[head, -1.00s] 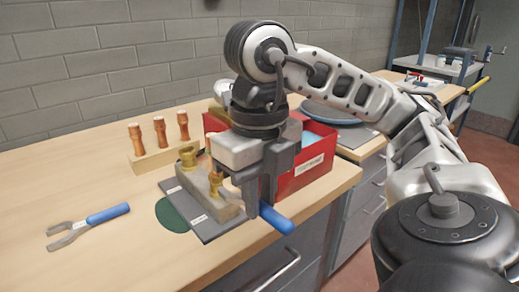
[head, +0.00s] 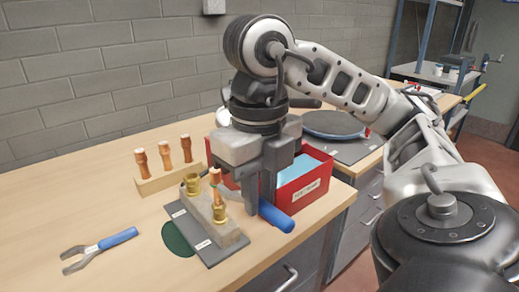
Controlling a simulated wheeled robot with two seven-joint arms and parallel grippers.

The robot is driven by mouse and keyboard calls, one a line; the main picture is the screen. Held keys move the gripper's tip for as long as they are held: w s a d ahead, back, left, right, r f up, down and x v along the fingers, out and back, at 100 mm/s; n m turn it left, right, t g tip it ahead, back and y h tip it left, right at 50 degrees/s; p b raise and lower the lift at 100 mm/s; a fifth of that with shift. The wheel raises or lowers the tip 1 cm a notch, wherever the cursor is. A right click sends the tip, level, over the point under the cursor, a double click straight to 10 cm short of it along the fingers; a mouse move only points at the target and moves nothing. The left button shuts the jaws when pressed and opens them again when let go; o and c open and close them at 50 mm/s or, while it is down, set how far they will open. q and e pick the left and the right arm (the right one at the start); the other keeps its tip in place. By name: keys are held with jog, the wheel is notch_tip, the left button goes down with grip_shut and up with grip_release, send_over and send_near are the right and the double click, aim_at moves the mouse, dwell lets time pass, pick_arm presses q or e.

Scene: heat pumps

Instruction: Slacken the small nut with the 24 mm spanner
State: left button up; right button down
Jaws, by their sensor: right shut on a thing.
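A block (head: 228,236) on a dark grey plate (head: 188,226) carries two brass nuts. One brass nut (head: 192,184) sits at its back left; the other (head: 219,213) sits at the front right with a copper piece (head: 216,189) standing upright at it. I cannot tell for sure which is the small nut. My right gripper (head: 262,192) is just right of the block, shut on a blue-handled spanner (head: 276,217). The spanner's head is mostly hidden, so its contact with the front nut cannot be told. My left gripper is not in view.
Another blue-handled spanner (head: 117,238) lies on the bench at left. A wooden rack (head: 170,180) holds three copper pieces. A red box (head: 306,186) stands close behind my right gripper. A dark green disc (head: 177,240) lies left of the plate.

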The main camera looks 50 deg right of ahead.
jog(key=shift+r+p, duration=0.55)
jog(key=shift+r, duration=0.25)
notch_tip(320, 180, up, 2)
jog(key=shift+r+p, duration=0.15)
jog(key=shift+p, duration=1)
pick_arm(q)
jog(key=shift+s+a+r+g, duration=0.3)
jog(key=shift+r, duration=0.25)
pick_arm(e)
jog(key=shift+r, duration=0.1)
